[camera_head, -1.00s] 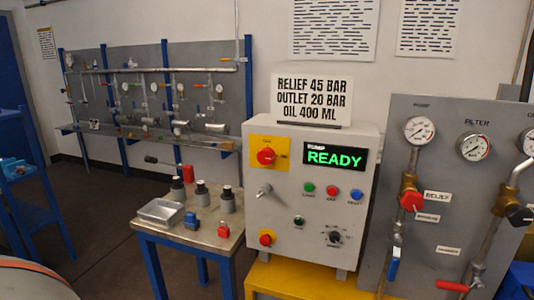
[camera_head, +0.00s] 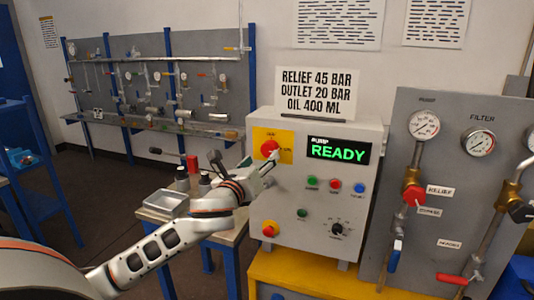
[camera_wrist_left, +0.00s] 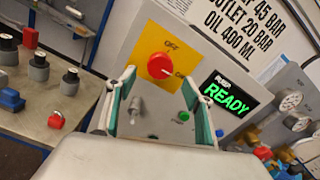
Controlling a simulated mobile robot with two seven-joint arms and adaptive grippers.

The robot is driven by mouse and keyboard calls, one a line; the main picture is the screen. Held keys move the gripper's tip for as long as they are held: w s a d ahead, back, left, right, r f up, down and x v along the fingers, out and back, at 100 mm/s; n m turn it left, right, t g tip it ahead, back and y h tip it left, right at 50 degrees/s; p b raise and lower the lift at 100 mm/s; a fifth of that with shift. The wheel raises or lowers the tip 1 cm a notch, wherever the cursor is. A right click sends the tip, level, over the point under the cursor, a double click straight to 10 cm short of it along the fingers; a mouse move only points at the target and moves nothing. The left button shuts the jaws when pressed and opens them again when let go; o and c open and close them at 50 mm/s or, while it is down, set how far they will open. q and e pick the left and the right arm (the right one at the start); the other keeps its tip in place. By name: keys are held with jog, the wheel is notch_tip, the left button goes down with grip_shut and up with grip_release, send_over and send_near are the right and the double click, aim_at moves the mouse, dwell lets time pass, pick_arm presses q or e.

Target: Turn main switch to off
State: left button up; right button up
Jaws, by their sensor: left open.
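The main switch is a red rotary knob (camera_head: 270,149) on a yellow plate (camera_head: 286,144) at the upper left of the grey control box (camera_head: 340,205). In the left wrist view the red knob (camera_wrist_left: 160,66) lies ahead of the fingers, between them, with "OFF" above and a partly hidden label at its right. My left gripper (camera_head: 269,166) is open, just in front of and slightly below the knob in the head view. Its two fingers (camera_wrist_left: 157,92) show green inner pads with nothing between them. Contact with the knob cannot be seen. My right gripper is not in view.
A lit "READY" display (camera_head: 338,151) is right of the switch. Buttons and a dial (camera_head: 337,229) sit lower on the box. A small table (camera_head: 215,238) with a metal tray (camera_head: 166,203) stands left, partly behind my arm. Pipework with gauges (camera_head: 424,124) stands right.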

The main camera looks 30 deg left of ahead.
aim_at(268, 152)
pick_arm(q)
jog(key=x, duration=0.6)
jog(key=c, duration=1.1)
